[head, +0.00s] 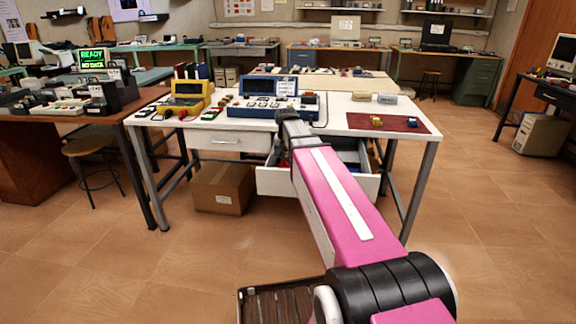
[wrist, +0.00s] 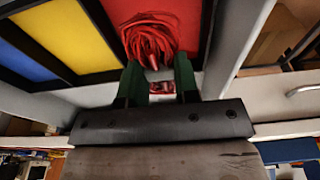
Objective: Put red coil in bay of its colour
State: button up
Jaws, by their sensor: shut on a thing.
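In the wrist view, the red coil (wrist: 150,38) is a bundle of thin red loops. It shows over the red bay (wrist: 190,14); whether it rests on the bay's floor or hangs just above it I cannot tell. My gripper (wrist: 158,66) has green fingers, shut on the coil at its near end. A yellow bay (wrist: 75,36) and a blue bay (wrist: 20,66) lie to the left, parted by black dividers. In the head view, the bays' white drawer (head: 275,183) is pulled out under the table, and my arm hides the gripper and coil.
The white table (head: 340,110) carries a blue instrument (head: 262,104), a yellow instrument (head: 188,94) and a maroon mat (head: 395,124) with small parts. A cardboard box (head: 221,188) stands below. A stool (head: 88,148) is at left. The floor in front is clear.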

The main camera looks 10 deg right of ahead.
jog(key=shift+w+d+f, duration=0.25)
jog(key=shift+w+f, duration=0.1)
jog(key=shift+w, duration=0.15)
jog(key=shift+f, duration=2)
jog(key=shift+s+d+f, duration=0.1)
jog(key=shift+f, duration=0.55)
jog(key=o, duration=0.9)
jog(key=r, duration=0.4)
jog(key=s+r, duration=0.1)
jog(key=r, duration=0.8)
jog(key=shift+s+a+r, duration=0.1)
jog(key=shift+s+a, duration=0.2)
jog(key=shift+a, duration=0.05)
